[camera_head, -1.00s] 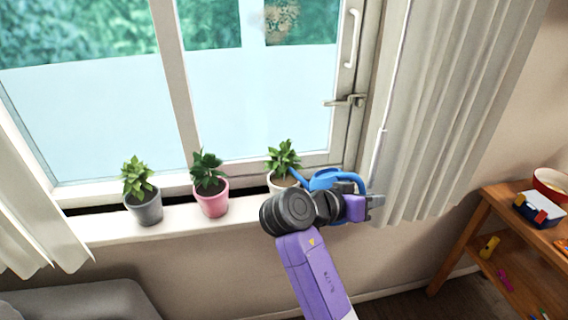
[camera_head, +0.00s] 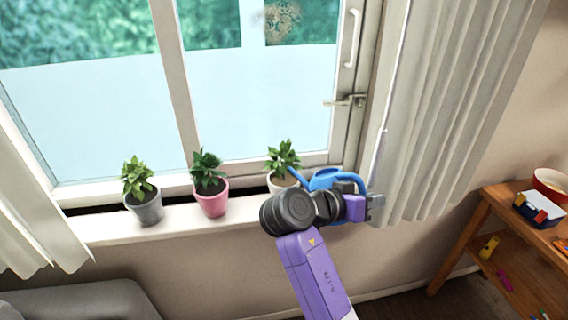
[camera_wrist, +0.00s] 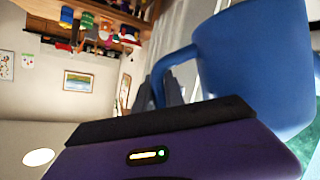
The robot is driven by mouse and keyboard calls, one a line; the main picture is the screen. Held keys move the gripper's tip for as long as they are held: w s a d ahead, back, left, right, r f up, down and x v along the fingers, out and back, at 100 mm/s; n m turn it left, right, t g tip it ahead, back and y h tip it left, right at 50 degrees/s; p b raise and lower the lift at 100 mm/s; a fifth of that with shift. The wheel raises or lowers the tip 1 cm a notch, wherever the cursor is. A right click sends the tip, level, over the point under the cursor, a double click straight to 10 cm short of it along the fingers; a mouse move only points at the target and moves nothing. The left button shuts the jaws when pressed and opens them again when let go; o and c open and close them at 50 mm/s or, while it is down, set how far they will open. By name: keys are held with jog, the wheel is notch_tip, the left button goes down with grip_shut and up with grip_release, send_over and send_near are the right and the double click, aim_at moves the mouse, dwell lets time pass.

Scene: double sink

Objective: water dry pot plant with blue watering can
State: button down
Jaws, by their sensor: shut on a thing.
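The blue watering can (camera_head: 325,179) is at the right end of the window sill, partly hidden behind my arm. In the wrist view its blue body (camera_wrist: 255,65) and handle fill the upper right. My gripper (camera_head: 374,203) is shut on the can's handle; in the wrist view the fingers (camera_wrist: 172,90) meet at the handle. The can's spout points left toward the plant in the white pot (camera_head: 283,163). A plant in a pink pot (camera_head: 211,199) stands in the middle and one in a grey pot (camera_head: 146,207) at the left. I cannot tell which soil is dry.
The window (camera_head: 260,90) stands behind the sill (camera_head: 110,226). Curtains hang at the left (camera_head: 30,220) and right (camera_head: 440,110). A wooden shelf (camera_head: 470,230) with a bowl, a box and small items is at the far right. The sill is clear between the pots.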

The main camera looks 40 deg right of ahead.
jog(key=shift+r, duration=0.1)
jog(key=shift+w+r+n, duration=0.2)
jog(key=shift+r+n, duration=0.1)
jog(key=shift+r, duration=0.65)
dwell(1.0)
jog(key=shift+w+r+n+g, duration=0.2)
jog(key=shift+r+n+g, duration=0.15)
jog(key=shift+r, duration=0.6)
jog(key=shift+r, duration=0.15)
dwell(0.9)
jog(key=shift+w+r, duration=0.3)
jog(key=shift+r, duration=0.5)
jog(key=shift+n, duration=0.25)
dwell(0.8)
jog(key=r+m+t+b, duration=0.1)
jog(key=b, duration=0.1)
jog(key=r+m+t+b, duration=0.1)
jog(key=r+m+b, duration=0.1)
jog(key=r+m+t+b, duration=0.1)
jog(key=m+b, duration=0.1)
jog(key=shift+w+r+b, duration=0.35)
jog(key=shift+b, duration=0.05)
dwell(0.4)
